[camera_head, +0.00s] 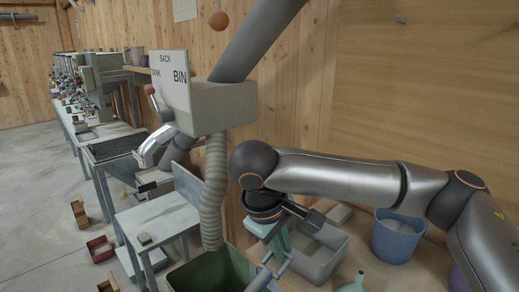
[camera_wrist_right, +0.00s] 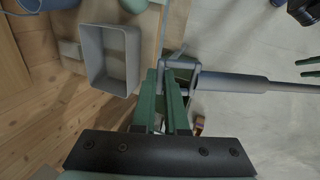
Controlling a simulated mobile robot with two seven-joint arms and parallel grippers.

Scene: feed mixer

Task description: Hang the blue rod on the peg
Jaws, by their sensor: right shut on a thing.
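The blue rod is grey-blue. In the wrist view the rod (camera_wrist_right: 235,83) runs from my right gripper's fingertips to the right edge, thick near the fingers and thinner farther out. An angular frame-like end shows beside the fingertips. My right gripper (camera_wrist_right: 168,78) has green fingers and is shut on the rod. In the head view my right gripper (camera_head: 279,246) points down, and part of the rod (camera_head: 262,279) slants toward the bottom edge by the green bin. A small pale peg (camera_head: 400,20) stands out from the wooden wall at upper right, well above my gripper. My left gripper is not in view.
A grey feed machine with a sign (camera_head: 172,70) and a ribbed hose (camera_head: 213,190) stands left of my right arm. The green bin (camera_head: 195,275) is below the hose. A grey tub (camera_head: 318,262) and blue bucket (camera_head: 397,237) stand right. The wall around the peg is clear.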

